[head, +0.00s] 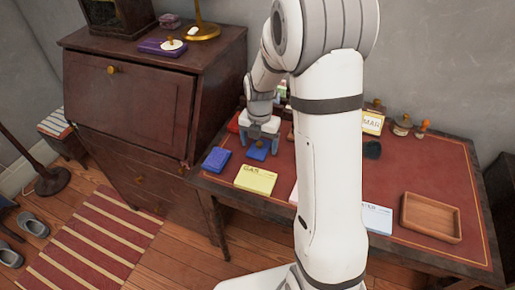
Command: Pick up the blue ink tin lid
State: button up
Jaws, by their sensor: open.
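Two small flat blue pieces lie near the left end of the red desk top. One blue piece (216,159) lies in the open at the left edge. The other blue piece (257,152) is directly below my gripper (261,144) and partly covered by it. At this size I cannot tell which is the ink tin lid and which is the tin. My gripper points down, open, with its fingers around or just above the right-hand blue piece. I cannot tell whether they touch it.
A yellow card (256,180) lies just in front. A white card (377,219) and a wooden tray (430,217) are farther right. Stampers (402,125) stand at the back. A dark wooden bureau (135,100) rises close on the left. My arm hides the desk's middle.

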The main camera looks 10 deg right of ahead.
jog(key=c, duration=1)
jog(key=shift+c, duration=0.3)
jog(key=shift+r, duration=0.15)
